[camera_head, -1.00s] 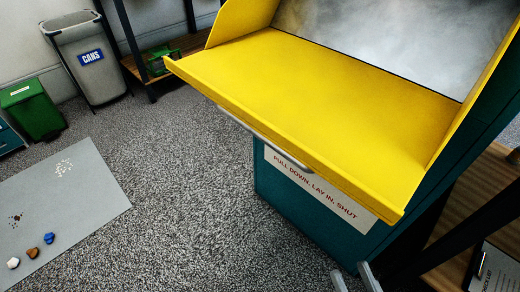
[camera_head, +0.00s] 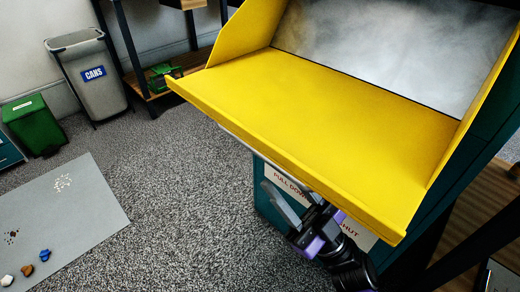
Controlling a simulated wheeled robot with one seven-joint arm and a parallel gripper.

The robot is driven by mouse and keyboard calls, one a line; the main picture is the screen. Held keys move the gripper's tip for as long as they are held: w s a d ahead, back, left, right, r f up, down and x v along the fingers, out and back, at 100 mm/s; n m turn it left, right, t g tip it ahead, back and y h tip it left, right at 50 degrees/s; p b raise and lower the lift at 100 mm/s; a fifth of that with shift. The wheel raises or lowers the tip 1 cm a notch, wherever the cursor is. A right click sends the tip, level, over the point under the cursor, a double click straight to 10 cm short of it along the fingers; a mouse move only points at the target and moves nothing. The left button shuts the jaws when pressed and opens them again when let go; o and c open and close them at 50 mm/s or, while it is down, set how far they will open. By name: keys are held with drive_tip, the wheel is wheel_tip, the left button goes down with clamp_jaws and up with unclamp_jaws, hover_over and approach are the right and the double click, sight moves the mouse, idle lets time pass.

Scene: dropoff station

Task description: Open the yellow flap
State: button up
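The yellow flap (camera_head: 310,115) is folded down and stands open on the teal dropoff station (camera_head: 265,205). It forms a broad, sloping tray with raised yellow sides. A grey bar handle (camera_head: 240,137) runs below its front edge, and part of it is hidden. My gripper (camera_head: 272,178) is under the flap's front edge, near the handle, in front of the white label (camera_head: 283,183). Its two grey fingers look spread apart, with nothing seen between them. I cannot tell whether they touch the handle or the flap.
At the left are a grey CANS bin (camera_head: 90,75) and a green bin (camera_head: 35,125). A grey mat (camera_head: 75,220) with small lumps and specks lies on the carpet. A dark-framed shelf (camera_head: 185,62) stands behind.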

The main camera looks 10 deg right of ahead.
sight(260, 152)
drive_tip(key=shift+b+x, duration=0.5)
drive_tip(key=shift+x, duration=3.1)
clamp_jaws()
